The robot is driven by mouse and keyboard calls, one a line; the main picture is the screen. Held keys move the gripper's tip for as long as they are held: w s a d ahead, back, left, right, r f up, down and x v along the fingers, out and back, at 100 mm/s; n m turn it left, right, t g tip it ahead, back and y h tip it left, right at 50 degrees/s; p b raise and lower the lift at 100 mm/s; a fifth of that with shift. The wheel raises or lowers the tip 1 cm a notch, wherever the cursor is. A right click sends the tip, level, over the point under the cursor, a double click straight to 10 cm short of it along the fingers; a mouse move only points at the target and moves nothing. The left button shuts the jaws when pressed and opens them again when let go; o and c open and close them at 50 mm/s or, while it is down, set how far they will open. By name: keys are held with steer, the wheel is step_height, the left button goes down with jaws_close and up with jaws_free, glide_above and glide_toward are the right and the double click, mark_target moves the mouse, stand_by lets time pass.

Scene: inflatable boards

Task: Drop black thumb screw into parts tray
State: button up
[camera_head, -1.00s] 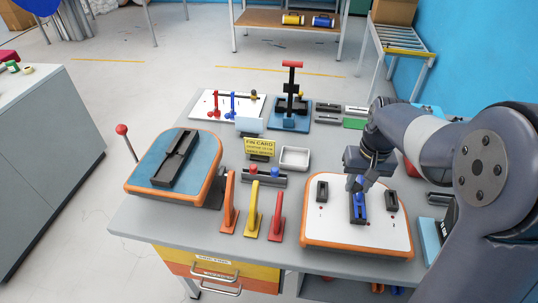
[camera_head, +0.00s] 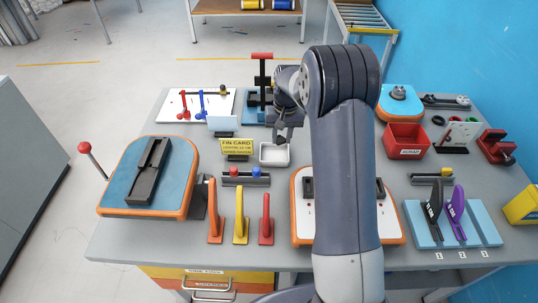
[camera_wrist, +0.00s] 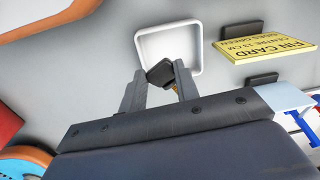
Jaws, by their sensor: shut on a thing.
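The white parts tray (camera_head: 267,156) sits on the grey table behind the lever row, beside the yellow FIN CARD sign. In the wrist view the tray (camera_wrist: 151,45) looks empty inside where I can see it. My gripper (camera_head: 283,137) is over the tray, pointing down. In the wrist view my gripper (camera_wrist: 160,80) is shut on the black thumb screw (camera_wrist: 160,71), whose dark head shows between the fingertips in front of the tray's near edge. A little brassy colour shows below the head. My arm hides part of the table to the right of the tray.
The FIN CARD sign (camera_head: 237,147) stands close left of the tray. A blue stand with a red-topped post (camera_head: 262,72) is behind it. A red scrap bin (camera_head: 405,142) is to the right.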

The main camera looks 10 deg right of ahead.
step_height(320, 180, down, 5)
steer(key=b, duration=0.3)
steer(key=o, duration=1)
steer(key=r, duration=1.1)
steer(key=shift+d+b, duration=0.35)
steer(key=shift+f, duration=0.15)
